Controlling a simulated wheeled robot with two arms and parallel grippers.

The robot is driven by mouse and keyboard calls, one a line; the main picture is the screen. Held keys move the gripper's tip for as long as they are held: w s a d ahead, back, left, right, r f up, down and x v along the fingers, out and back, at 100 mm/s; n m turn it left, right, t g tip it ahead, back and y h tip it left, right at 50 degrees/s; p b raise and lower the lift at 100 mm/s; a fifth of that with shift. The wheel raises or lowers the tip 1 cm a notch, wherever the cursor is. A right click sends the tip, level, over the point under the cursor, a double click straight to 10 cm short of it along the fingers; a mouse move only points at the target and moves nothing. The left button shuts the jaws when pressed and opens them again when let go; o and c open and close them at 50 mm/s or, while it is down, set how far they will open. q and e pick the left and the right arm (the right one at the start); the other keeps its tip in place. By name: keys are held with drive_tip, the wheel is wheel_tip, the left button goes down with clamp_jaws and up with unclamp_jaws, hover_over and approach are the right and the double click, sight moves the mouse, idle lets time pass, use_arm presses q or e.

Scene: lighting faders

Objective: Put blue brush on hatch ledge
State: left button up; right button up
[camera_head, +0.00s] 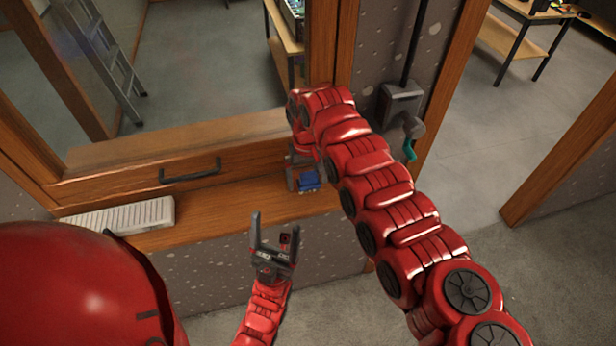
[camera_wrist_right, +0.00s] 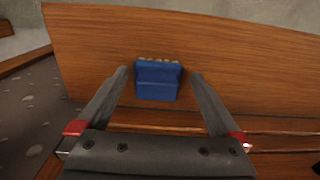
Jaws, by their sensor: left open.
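The blue brush (camera_head: 309,183) lies on the wooden hatch ledge (camera_head: 235,209) under my right gripper (camera_head: 302,178). In the right wrist view the brush (camera_wrist_right: 158,82) shows a blue body with pale bristles along its top edge. It sits between the two grey fingers, with a gap on each side, so my right gripper is open around it. The head view partly hides the brush behind the gripper. My left gripper (camera_head: 272,234) is open and empty, in front of the ledge, its fingers pointing up.
A white slatted panel (camera_head: 122,216) lies on the ledge at the left. A black handle (camera_head: 190,172) is on the wooden rail above the ledge. A grey box with a teal lever (camera_head: 402,105) is on the wall at the right. The ledge between panel and brush is clear.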

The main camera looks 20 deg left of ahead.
sight(308, 175)
drive_tip(key=shift+w, duration=0.1)
wheel_tip(308, 175, up, 4)
drive_tip(key=b, duration=0.3)
drive_tip(key=shift+f, duration=0.15)
wheel_tip(308, 175, up, 7)
drive_tip(key=shift+a+b, duration=0.1)
drive_tip(key=shift+b, duration=0.85)
drive_tip(key=shift+r, duration=0.65)
